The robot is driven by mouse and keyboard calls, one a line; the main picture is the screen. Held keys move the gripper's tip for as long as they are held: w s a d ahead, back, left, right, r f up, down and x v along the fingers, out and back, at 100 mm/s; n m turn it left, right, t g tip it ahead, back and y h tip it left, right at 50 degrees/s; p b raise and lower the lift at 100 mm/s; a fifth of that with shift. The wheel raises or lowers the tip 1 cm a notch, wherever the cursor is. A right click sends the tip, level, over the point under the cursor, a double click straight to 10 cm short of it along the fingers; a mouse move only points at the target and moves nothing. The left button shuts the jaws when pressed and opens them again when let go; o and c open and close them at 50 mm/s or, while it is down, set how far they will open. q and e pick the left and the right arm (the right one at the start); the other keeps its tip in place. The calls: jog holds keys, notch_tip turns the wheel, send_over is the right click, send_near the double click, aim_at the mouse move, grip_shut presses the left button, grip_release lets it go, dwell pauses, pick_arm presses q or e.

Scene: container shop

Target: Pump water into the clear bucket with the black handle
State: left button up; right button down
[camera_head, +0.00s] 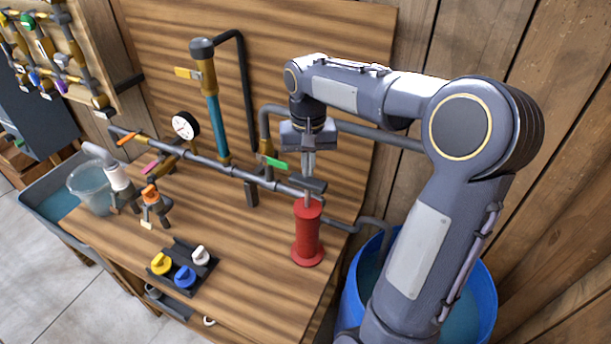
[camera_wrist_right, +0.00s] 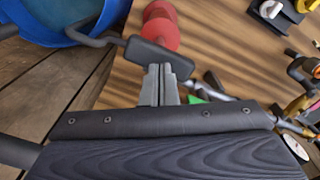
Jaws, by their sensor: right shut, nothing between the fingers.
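The red hand pump (camera_head: 307,234) stands upright on the wooden bench, with a dark grey handle (camera_head: 308,184) on top of its rod. My right gripper (camera_head: 309,172) is shut and empty, its fingertips at the pump handle from above; I cannot tell whether they touch it. In the right wrist view the fingers (camera_wrist_right: 160,72) end at the handle (camera_wrist_right: 160,57), with the red pump (camera_wrist_right: 160,28) beyond. The clear bucket (camera_head: 90,188) is at the left under a white spout (camera_head: 100,155); its black handle cannot be made out. My left gripper is not in view.
A blue barrel (camera_head: 350,305) of water stands right of the bench, behind my right arm. Pipes with a green-handled valve (camera_head: 277,163) and a gauge (camera_head: 186,125) run along the bench. Yellow, blue and white knobs (camera_head: 185,277) sit in front. A grey water trough (camera_head: 45,190) is at far left.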

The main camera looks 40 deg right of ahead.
aim_at(308, 180)
dwell(0.4)
jog(key=shift+f+b, duration=2.2)
jog(key=shift+f, duration=0.9)
notch_tip(308, 180, up, 6)
jog(key=p, duration=0.5)
jog(key=shift+r, duration=0.15)
